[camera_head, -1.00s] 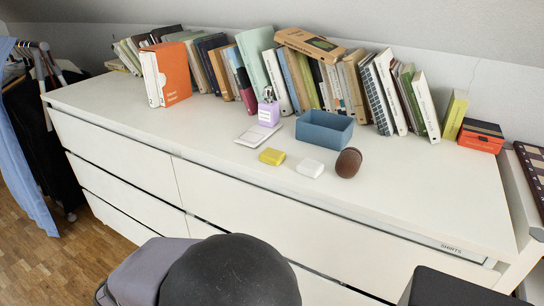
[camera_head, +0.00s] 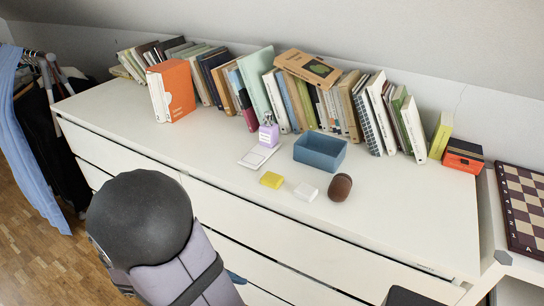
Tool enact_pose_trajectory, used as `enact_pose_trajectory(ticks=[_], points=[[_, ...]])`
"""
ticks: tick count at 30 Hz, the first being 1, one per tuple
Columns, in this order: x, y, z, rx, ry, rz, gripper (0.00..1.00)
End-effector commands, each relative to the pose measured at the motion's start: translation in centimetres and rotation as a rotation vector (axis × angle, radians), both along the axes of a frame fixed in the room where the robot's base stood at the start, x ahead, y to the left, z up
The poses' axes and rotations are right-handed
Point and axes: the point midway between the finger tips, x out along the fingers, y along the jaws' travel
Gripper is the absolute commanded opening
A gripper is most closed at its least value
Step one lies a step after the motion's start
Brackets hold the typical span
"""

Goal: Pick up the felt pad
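Small objects lie on the white dresser top (camera_head: 400,218). A yellow pad-like block (camera_head: 271,180) and a white pad-like block (camera_head: 306,191) lie side by side. A brown rounded object (camera_head: 340,187) is just right of the white one. I cannot tell for sure which of these is the felt pad. My arm's dark round joint and grey link fill the lower left, in front of the dresser. My gripper is not in view.
A blue open box (camera_head: 320,151) stands behind the small blocks. A purple bottle (camera_head: 269,131) and a flat white tray (camera_head: 258,157) are to its left. A book row (camera_head: 300,90) lines the wall. The dresser top's right front is clear. A chessboard (camera_head: 523,205) lies at right.

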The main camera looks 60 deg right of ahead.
Motion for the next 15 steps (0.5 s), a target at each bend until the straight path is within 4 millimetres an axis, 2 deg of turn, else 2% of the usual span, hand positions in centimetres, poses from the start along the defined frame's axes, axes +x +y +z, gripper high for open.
enact_pose_trajectory(ticks=[1,6,12,15], points=[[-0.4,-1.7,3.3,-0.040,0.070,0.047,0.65],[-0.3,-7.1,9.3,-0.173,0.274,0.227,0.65],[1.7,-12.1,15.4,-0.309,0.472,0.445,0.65],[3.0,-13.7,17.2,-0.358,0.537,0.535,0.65]])
